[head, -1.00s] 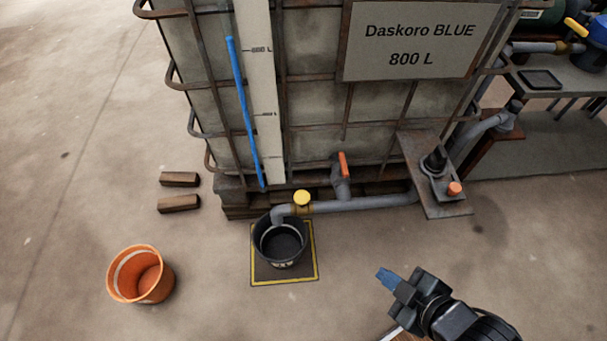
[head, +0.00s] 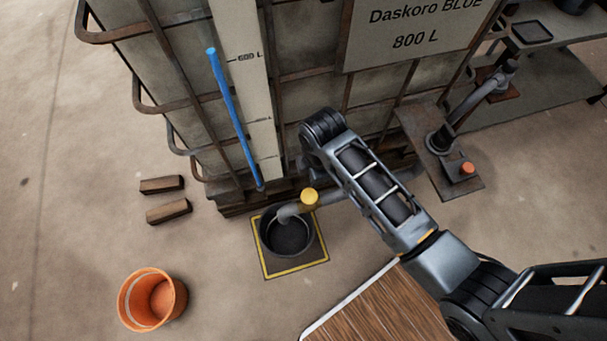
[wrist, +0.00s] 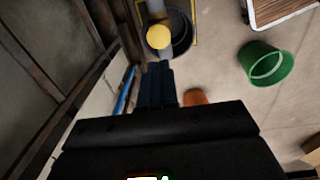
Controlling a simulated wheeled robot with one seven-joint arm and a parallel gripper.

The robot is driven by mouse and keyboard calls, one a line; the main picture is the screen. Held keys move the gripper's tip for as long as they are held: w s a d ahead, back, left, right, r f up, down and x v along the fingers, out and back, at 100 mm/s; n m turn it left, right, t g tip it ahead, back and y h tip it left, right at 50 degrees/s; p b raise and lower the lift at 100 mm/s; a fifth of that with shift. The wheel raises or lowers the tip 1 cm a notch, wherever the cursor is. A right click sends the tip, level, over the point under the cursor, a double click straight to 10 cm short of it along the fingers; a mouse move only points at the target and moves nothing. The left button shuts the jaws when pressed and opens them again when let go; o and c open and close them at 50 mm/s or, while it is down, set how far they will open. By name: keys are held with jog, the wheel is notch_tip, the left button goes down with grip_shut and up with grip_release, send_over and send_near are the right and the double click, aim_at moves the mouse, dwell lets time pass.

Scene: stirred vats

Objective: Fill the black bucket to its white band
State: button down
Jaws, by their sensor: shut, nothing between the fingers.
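The black bucket (head: 288,253) stands upright on a dark square with a yellow border, under the grey pipe's spout (head: 286,213). Its inside looks dark; I cannot make out a level or the white band. The yellow knob (head: 309,196) sits on the pipe just above the bucket; it also shows in the wrist view (wrist: 158,37). The red valve handle is hidden behind my arm. My gripper (wrist: 158,66) is shut and empty in the wrist view, its tips near the yellow knob, apparently apart from it. In the head view its fingers are hidden.
The caged tank (head: 290,90) with a blue level tube (head: 232,110) stands behind. An orange bucket (head: 136,318) and two wooden blocks (head: 168,211) are left. A bracket with an orange button (head: 467,168) is right. A green bucket (wrist: 286,64) shows in the wrist view.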

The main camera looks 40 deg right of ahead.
aim_at(311, 196)
jog(key=shift+w+a+r+g, duration=0.1)
jog(key=shift+w+r+g, duration=0.1)
jog(key=shift+w, duration=0.25)
jog(key=shift+w+a+r+g, duration=0.1)
jog(key=shift+w+r, duration=0.1)
jog(key=shift+w, duration=0.25)
jog(key=shift+f, duration=0.15)
notch_tip(311, 196, down, 14)
jog(key=shift+r+b, duration=0.1)
jog(key=shift+b, duration=0.8)
jog(key=shift+f+b, duration=0.9)
jog(key=shift+f, duration=0.35)
jog(key=shift+s, duration=0.1)
jog(key=shift+s+f, duration=0.1)
jog(key=shift+s, duration=0.15)
